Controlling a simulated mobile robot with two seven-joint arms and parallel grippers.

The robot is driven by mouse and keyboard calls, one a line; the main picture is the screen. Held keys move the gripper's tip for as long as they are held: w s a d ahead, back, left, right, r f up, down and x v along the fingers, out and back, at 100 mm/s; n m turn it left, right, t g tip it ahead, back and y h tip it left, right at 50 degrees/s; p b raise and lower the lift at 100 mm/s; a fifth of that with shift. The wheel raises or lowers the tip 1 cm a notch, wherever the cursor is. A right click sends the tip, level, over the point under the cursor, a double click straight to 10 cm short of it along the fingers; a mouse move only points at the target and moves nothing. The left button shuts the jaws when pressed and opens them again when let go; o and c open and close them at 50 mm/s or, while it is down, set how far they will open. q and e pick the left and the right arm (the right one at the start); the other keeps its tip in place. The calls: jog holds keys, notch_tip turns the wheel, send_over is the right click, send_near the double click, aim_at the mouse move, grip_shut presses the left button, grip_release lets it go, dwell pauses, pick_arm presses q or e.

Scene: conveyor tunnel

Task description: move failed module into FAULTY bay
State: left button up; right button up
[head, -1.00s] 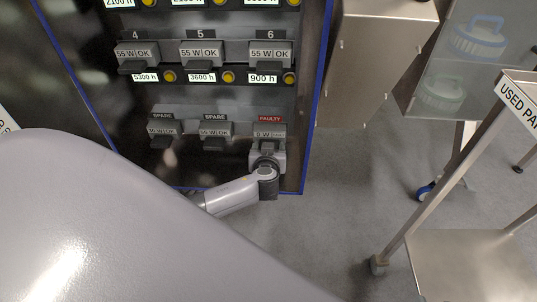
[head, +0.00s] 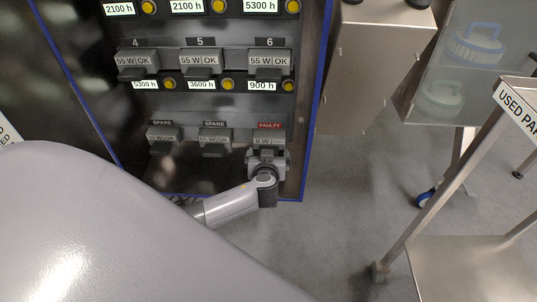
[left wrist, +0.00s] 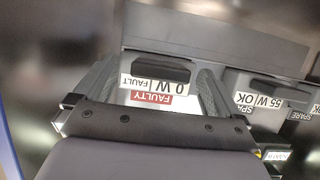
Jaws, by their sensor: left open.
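The failed module (head: 268,139), marked 0 W, sits in the bay under the red FAULTY label (head: 269,126) at the cabinet's lower right. In the left wrist view, the module (left wrist: 178,88) reads 0 W FAULT and has a dark handle (left wrist: 160,70). My left gripper (head: 267,158) is at the front of this bay. In the left wrist view, its open fingers (left wrist: 153,78) stand on either side of the handle, apart from it. My right gripper is not in view.
Two modules (head: 162,138) (head: 214,138) sit in the SPARE bays to the left. Modules 4, 5 and 6 (head: 270,61) fill the row above. A steel box (head: 370,75) and a USED PARTS cart (head: 470,265) stand to the right, with grey floor between.

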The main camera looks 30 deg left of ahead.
pick_arm(q)
jog(key=p+v, duration=0.2)
jog(key=v, duration=0.5)
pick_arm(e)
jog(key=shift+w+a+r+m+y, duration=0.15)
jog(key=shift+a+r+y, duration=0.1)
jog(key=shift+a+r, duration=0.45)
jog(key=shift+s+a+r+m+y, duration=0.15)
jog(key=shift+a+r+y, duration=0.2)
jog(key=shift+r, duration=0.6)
pick_arm(q)
jog(key=shift+r, duration=0.1)
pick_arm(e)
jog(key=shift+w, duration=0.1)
